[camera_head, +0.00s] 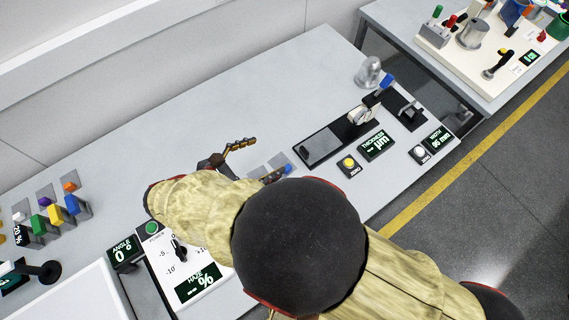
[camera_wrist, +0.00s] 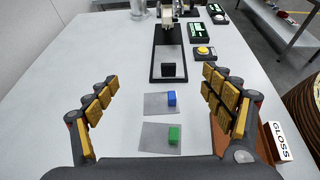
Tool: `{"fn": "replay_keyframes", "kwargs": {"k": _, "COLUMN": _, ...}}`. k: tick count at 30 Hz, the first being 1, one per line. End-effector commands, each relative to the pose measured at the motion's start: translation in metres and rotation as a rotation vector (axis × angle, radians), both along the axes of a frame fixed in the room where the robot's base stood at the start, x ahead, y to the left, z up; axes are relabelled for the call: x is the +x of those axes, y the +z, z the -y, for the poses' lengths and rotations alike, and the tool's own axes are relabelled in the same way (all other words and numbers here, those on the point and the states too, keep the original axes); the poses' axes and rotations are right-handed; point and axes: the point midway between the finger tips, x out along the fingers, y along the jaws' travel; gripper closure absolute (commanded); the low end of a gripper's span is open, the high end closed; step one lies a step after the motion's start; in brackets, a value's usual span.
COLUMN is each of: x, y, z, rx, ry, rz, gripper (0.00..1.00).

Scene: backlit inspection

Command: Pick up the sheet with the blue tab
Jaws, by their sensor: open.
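The sheet with the blue tab (camera_wrist: 156,104) is a thin, grey, see-through square lying flat on the table, its blue block at the right edge. It also shows in the head view (camera_head: 279,160), partly hidden by my arm. A similar sheet with a green tab (camera_wrist: 156,138) lies just nearer in the wrist view. My gripper (camera_wrist: 160,82) is open and empty, its yellow-padded fingers spread left and right of the sheets. In the head view my gripper (camera_head: 258,158) is low over the table by the sheets; my arm hides part of it.
A black thickness gauge (camera_head: 323,144) stands beyond the sheets, with displays and a yellow button (camera_head: 348,162) beside it. A rack of coloured tabs (camera_head: 55,208) is at the left. A GLOSS block (camera_wrist: 279,140) is right of my gripper. The table's back left is clear.

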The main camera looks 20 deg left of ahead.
Motion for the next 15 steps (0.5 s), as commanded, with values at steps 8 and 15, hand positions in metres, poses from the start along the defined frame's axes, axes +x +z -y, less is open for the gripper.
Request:
{"fn": "replay_keyframes", "kwargs": {"k": 8, "x": -0.005, "y": -0.032, "z": -0.007, "rx": -0.031, "ry": 0.034, "rz": 0.007, "gripper": 0.18}}
{"fn": "replay_keyframes", "kwargs": {"k": 15, "x": -0.005, "y": -0.08, "z": -0.007, "rx": -0.029, "ry": 0.033, "rz": 0.007, "gripper": 0.18}}
